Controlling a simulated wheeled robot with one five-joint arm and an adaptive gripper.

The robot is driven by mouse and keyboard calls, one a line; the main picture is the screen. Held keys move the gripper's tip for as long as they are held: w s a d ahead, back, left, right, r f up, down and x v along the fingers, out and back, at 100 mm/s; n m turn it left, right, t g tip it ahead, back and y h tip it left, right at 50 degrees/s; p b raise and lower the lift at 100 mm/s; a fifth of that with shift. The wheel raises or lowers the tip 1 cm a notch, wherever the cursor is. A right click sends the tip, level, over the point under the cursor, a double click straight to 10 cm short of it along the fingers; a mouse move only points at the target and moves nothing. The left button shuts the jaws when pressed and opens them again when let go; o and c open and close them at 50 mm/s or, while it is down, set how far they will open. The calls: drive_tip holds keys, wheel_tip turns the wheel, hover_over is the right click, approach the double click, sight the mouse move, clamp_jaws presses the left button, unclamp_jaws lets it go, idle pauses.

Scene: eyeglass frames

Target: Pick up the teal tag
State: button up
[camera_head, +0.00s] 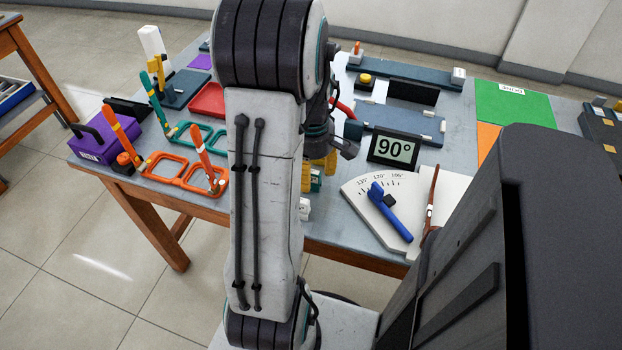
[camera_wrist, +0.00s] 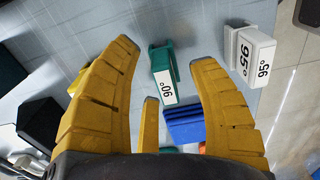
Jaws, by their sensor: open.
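The teal tag (camera_wrist: 160,58) stands on the grey table in the wrist view, with a white label reading 90° on its near face. My gripper (camera_wrist: 166,52) has its yellow fingers spread, one to the left of the tag and one to its right, with a gap on both sides. A third finger shows below the label. In the head view, my gripper (camera_head: 318,172) is low at the table's front edge, mostly hidden behind my arm. A bit of the teal tag (camera_head: 316,182) shows between the yellow fingers.
A white tag (camera_wrist: 254,56) reading 95° stands right of the right finger. A blue block (camera_wrist: 184,125) lies below the teal tag.

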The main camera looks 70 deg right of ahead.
drive_tip(key=shift+o, duration=0.3)
drive_tip(key=shift+f, duration=0.2)
drive_tip(key=c, duration=1.1)
